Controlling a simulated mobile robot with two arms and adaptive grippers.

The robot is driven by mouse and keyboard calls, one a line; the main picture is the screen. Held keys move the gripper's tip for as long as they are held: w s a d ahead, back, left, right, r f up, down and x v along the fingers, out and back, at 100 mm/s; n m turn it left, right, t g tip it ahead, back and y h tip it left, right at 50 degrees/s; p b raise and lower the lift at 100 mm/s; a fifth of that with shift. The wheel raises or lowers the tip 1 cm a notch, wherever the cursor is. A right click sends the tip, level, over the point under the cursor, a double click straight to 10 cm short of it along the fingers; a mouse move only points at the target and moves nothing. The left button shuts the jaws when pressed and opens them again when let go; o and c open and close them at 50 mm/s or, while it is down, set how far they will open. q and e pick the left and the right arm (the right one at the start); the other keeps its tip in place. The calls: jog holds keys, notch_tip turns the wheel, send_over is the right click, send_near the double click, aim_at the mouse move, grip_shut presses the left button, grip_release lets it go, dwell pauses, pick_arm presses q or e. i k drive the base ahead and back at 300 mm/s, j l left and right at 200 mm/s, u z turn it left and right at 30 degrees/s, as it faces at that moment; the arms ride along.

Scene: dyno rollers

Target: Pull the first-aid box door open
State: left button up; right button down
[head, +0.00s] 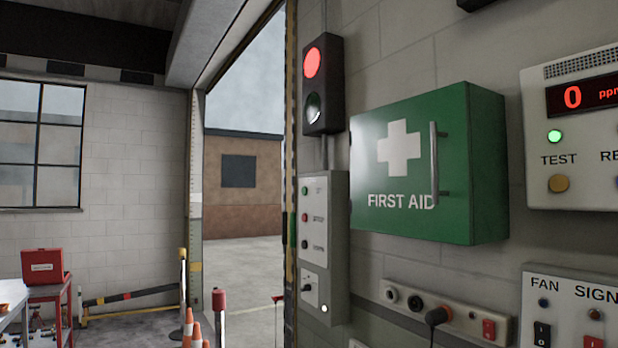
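The green first-aid box (488,165) is mounted on the grey block wall, right of centre in the head view. Its door (375,150) faces left of the camera and carries a white cross and the words FIRST AID. The door looks closed, flush with the box. A vertical metal bar handle (434,163) stands on the right side of the door. Neither my left nor my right gripper is in view, and nothing touches the handle.
A traffic light (322,85) glowing red and a button panel (322,240) are left of the box. A gas monitor (580,130) is to its right. A socket strip (450,312) with a plug and a fan switch panel (570,305) are below. An open doorway (245,180) is further left.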

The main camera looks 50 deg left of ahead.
aim_at(411, 166)
jog(key=u, duration=1.5)
jog(key=j, duration=0.1)
